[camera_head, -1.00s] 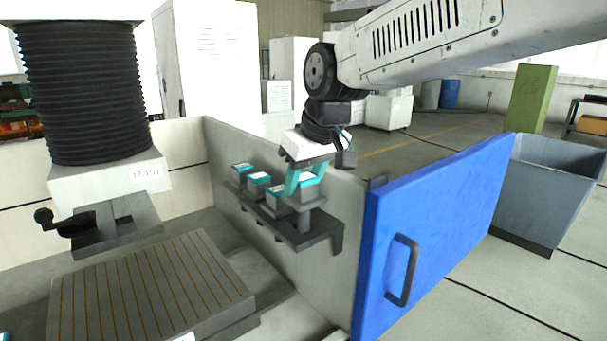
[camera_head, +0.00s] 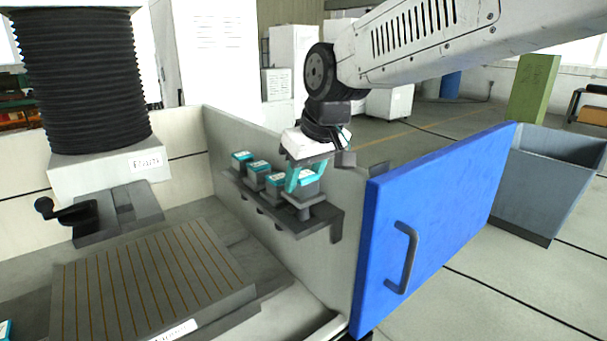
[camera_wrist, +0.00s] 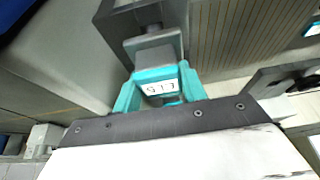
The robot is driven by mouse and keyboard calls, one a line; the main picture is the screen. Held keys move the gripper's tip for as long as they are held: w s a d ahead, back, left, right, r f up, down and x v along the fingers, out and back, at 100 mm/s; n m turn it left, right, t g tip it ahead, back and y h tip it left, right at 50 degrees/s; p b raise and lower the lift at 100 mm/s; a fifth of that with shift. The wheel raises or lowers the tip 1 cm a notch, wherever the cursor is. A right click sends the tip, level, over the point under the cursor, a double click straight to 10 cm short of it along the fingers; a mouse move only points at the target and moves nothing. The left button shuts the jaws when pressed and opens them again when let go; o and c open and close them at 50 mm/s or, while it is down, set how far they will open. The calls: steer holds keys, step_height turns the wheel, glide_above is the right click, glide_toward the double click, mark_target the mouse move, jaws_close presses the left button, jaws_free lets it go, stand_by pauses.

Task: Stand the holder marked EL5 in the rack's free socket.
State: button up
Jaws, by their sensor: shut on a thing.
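The EL5 holder (camera_head: 308,186) is a grey block with a teal top, a flange and a stem below. In the wrist view its white label (camera_wrist: 161,88) appears upside down. My gripper (camera_head: 305,178) has teal fingers shut on the block's sides; they also show in the wrist view (camera_wrist: 160,94). The holder is upright over the right end of the dark rack (camera_head: 325,224), its stem low at the rack. I cannot tell whether it is fully seated; the socket under it is hidden. Other teal-topped holders (camera_head: 258,170) stand along the rack to the left.
The rack is fixed to the inner side of a grey tank wall (camera_head: 350,250). A blue door (camera_head: 445,215) with a dark handle is at right, a grey bin (camera_head: 545,185) beyond. A slotted worktable (camera_head: 150,285) and machine head (camera_head: 108,172) are at left.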

mark_target(304, 192)
steer(key=shift+f, duration=1.45)
steer(key=shift+f, duration=0.25)
steer(key=o, duration=1.4)
steer(key=shift+c, duration=0.2)
steer(key=v, duration=0.7)
steer(key=shift+s+d+r, duration=0.1)
steer(key=shift+r, duration=0.3)
